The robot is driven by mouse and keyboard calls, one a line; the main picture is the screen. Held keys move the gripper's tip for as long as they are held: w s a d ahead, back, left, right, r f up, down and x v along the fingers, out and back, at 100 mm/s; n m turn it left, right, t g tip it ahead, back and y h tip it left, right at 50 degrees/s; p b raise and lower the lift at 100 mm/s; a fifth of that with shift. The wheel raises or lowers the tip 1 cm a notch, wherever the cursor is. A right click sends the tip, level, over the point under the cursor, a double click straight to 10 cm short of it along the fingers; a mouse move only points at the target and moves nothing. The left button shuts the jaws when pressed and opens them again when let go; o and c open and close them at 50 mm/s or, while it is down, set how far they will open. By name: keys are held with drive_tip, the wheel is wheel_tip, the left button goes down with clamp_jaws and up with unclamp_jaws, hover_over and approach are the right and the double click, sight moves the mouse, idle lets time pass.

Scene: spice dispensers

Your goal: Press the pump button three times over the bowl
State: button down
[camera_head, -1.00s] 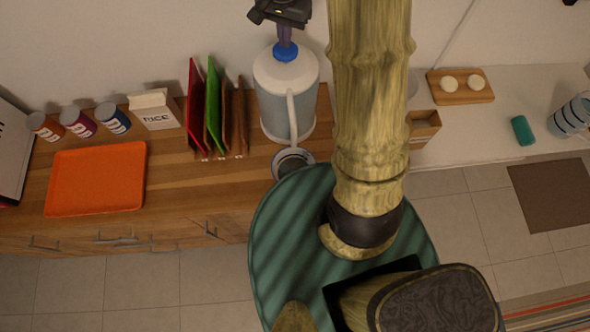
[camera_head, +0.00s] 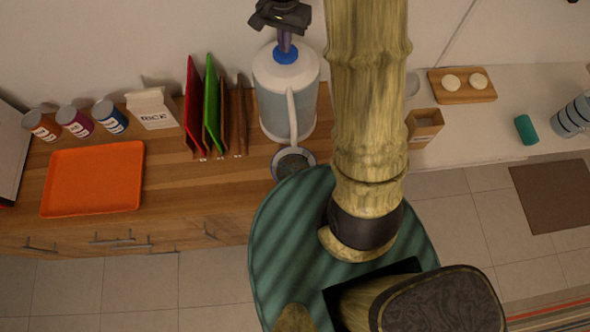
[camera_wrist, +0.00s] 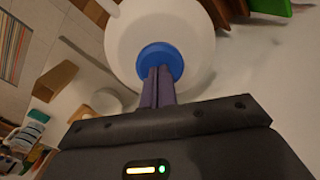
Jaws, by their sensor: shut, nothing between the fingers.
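The pump dispenser (camera_head: 287,98) is a large white-topped container with a grey body, standing on the wooden counter against the wall. Its blue pump button (camera_head: 286,52) is on top, and it also shows in the wrist view (camera_wrist: 160,62). The long white spout runs down the front toward the bowl (camera_head: 294,163), which sits just below at the counter's front edge, partly hidden by my body. My gripper (camera_head: 285,42) is above the dispenser, fingers shut and pointing down at the button. In the wrist view the fingertips (camera_wrist: 158,72) overlap the button; I cannot tell whether they touch it.
An orange tray (camera_head: 93,178), several cans (camera_head: 76,121), a rice carton (camera_head: 153,108) and upright boards (camera_head: 211,105) stand left of the dispenser. A small wooden box (camera_head: 424,127) and a wooden board (camera_head: 461,85) are to the right, beyond my arm.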

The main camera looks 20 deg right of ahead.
drive_tip(key=shift+f, duration=0.1)
drive_tip(key=shift+r+p, duration=1.65)
drive_tip(key=shift+r, duration=0.25)
drive_tip(key=shift+f, duration=0.25)
drive_tip(key=shift+f+b, duration=0.6)
drive_tip(key=shift+f, duration=0.45)
drive_tip(key=shift+f+b, duration=0.7)
drive_tip(key=shift+r, duration=0.1)
drive_tip(key=shift+r+p, duration=1.7)
drive_tip(key=shift+r, duration=0.15)
